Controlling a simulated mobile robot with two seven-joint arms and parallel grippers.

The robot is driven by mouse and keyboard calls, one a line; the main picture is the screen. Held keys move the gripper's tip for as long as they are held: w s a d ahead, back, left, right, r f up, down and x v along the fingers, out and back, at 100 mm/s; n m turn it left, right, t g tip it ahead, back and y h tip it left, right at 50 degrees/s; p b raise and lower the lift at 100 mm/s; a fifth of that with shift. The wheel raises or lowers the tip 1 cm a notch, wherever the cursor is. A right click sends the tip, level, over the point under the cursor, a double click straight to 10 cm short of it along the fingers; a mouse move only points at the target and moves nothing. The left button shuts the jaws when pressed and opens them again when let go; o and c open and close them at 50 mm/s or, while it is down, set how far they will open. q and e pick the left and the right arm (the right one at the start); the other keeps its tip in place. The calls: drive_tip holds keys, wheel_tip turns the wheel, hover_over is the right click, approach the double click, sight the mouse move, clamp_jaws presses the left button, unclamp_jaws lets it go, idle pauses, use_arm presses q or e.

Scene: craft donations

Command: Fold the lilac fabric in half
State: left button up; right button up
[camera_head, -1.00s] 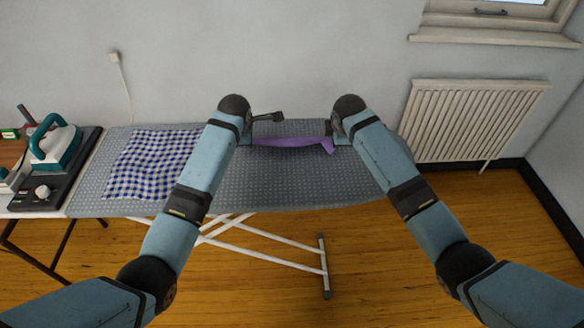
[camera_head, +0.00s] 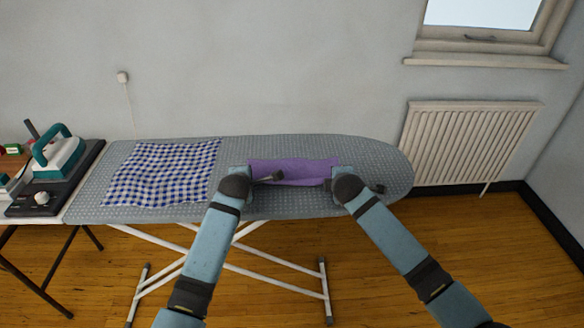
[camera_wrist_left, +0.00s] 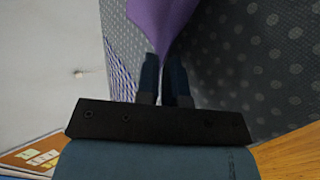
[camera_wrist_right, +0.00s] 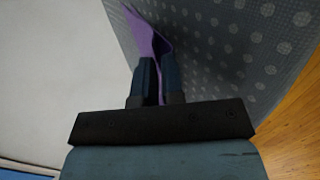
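The lilac fabric (camera_head: 292,170) is a narrow band over the middle right of the grey dotted ironing board (camera_head: 225,210). My left gripper (camera_head: 249,179) is at its left end, and my right gripper (camera_head: 336,179) is at its right end. In the left wrist view, the left fingers (camera_wrist_left: 164,62) are closed on a gathered edge of the fabric (camera_wrist_left: 165,18). In the right wrist view, the right fingers (camera_wrist_right: 158,65) pinch a raised corner of the fabric (camera_wrist_right: 150,38). The wrists partly hide the grips in the head view, and I cannot tell how the fabric is layered.
A blue-and-white checked cloth (camera_head: 162,172) lies flat on the board's left part. A teal iron (camera_head: 57,155) stands on a dark tray on the side table at far left. The board's rounded right end (camera_head: 395,170) is clear.

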use_arm(q)
drive_tip(key=o, duration=0.6)
use_arm(e)
drive_tip(key=o, duration=0.6)
use_arm(q)
drive_tip(key=shift+o, duration=0.2)
use_arm(e)
drive_tip(key=shift+o, duration=0.2)
